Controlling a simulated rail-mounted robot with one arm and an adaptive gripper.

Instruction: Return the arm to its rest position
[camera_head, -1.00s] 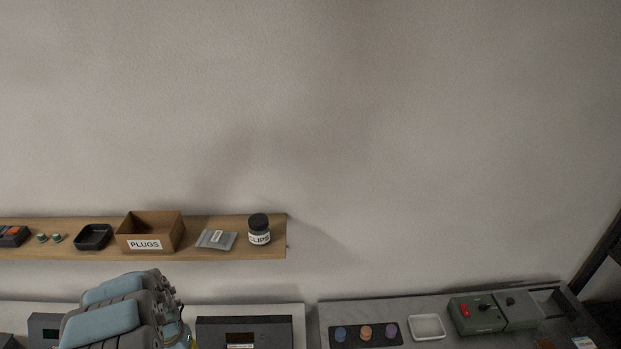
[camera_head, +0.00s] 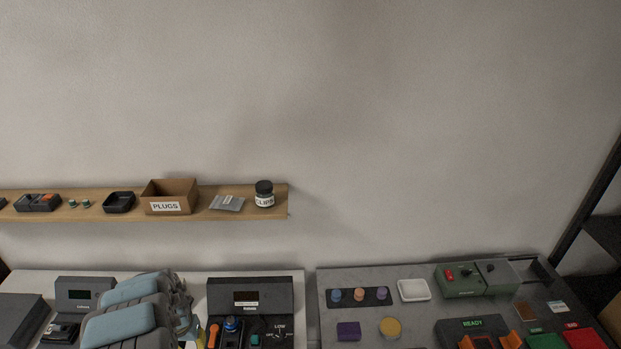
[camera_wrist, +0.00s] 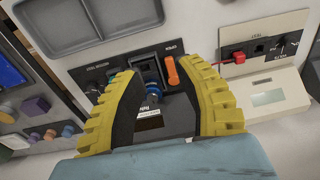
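My gripper (camera_wrist: 160,70) shows in the wrist view as two yellow ribbed fingers with dark inner faces. They stand apart with nothing held between them. Behind the gap is a dark panel with a blue knob (camera_wrist: 153,88) and an orange handle (camera_wrist: 171,70); I cannot judge the exact distance to it. In the head view my grey-blue arm covers part of the left bench, and the gripper is mostly hidden behind it. The dark device (camera_head: 250,294) with a LOW label stands just right of the arm.
A wall shelf (camera_head: 130,204) holds a PLUGS box (camera_head: 169,197), a black tray (camera_head: 119,202), a packet (camera_head: 227,203) and a CLIPS jar (camera_head: 264,194). The right bench (camera_head: 415,318) carries a green device (camera_head: 461,281), a white dish (camera_head: 413,290) and coloured knobs. The wall above is clear.

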